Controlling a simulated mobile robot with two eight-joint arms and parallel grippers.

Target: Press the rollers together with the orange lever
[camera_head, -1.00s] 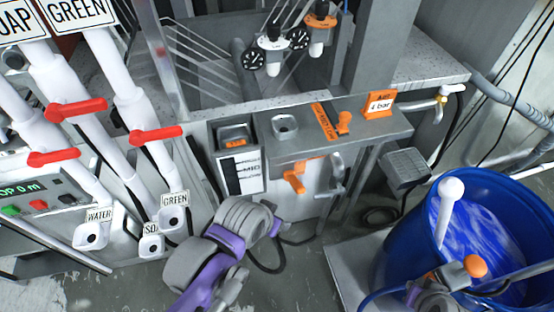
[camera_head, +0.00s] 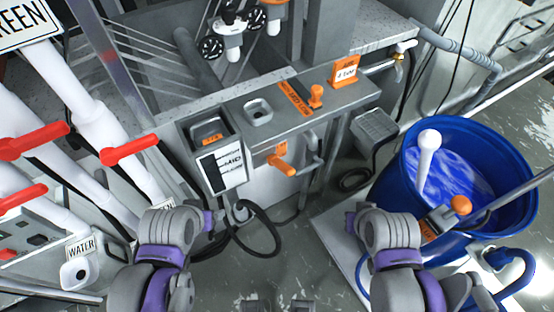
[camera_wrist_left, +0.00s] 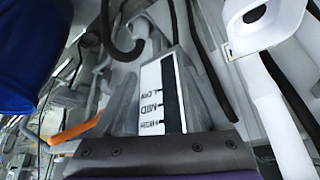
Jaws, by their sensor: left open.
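In the head view, an orange lever (camera_head: 316,97) stands up from the grey bench top beside an orange label (camera_head: 294,98). A second orange handle (camera_head: 281,165) sticks out of the bench front; an orange bar (camera_wrist_left: 75,130) shows at the left of the left wrist view. I cannot clearly make out the rollers. My left gripper (camera_head: 210,220) is low in front of the gauge box, apart from both orange handles; its fingers are mostly hidden, and it holds nothing that I can see. My right arm (camera_head: 390,235) is by the blue barrel, its fingers hidden.
The gauge box (camera_head: 224,168) with level marks stands at the bench's left end, with a black hose (camera_head: 262,250) below. The blue barrel (camera_head: 405,165) of blue liquid is at right. White pipes with red valve handles (camera_head: 128,149) fill the left.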

